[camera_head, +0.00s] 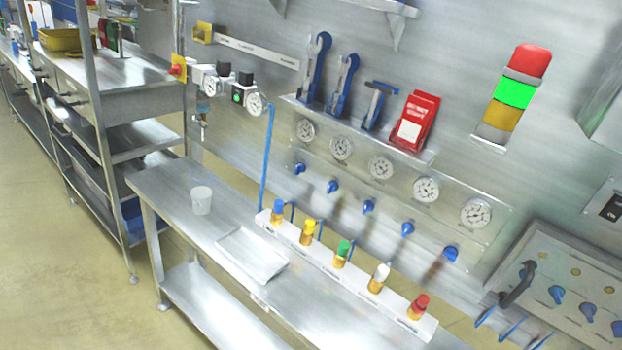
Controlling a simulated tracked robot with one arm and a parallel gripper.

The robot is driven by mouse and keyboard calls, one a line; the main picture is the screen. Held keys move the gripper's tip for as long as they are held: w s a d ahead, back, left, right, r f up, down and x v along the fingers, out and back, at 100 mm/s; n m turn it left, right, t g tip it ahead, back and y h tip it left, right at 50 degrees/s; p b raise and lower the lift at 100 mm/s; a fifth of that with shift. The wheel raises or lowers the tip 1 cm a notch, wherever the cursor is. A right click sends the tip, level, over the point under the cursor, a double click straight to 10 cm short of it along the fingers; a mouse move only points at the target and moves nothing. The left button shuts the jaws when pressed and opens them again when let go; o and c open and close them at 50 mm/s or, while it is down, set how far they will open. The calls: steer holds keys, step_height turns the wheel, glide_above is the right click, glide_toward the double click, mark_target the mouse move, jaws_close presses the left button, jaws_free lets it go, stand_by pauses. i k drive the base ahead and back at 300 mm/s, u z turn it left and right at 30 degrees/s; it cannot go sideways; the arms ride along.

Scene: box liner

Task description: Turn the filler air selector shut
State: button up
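I cannot tell which control is the filler air selector, as the labels are too small to read. A white manifold (352,271) on the bench carries a row of valves with blue (278,207), yellow (309,226), green (343,248), white (382,272) and red (422,300) caps. A gauge panel (403,207) above has several dials and blue knobs (367,206). A grey panel (572,262) at lower right has a black handle (519,285) and blue knobs (557,294). A red-and-yellow knob (178,69) sits on an air unit at upper left. My gripper is not in view.
A steel bench (171,193) holds a white cup (201,200) and a pale tray or sheet (251,255). Blue tools (343,86) and a red box (415,121) stand on the wall shelf. A stack light (514,92) shows green. Open floor (60,270) lies at left.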

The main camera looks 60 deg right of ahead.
mark_target(332, 185)
steer(key=z, duration=0.6)
steer(key=i, duration=1.15)
steer(key=z, duration=0.85)
steer(key=k, duration=0.75)
steer(key=z, duration=0.25)
steer(key=i, duration=0.8)
steer(key=u, duration=0.15)
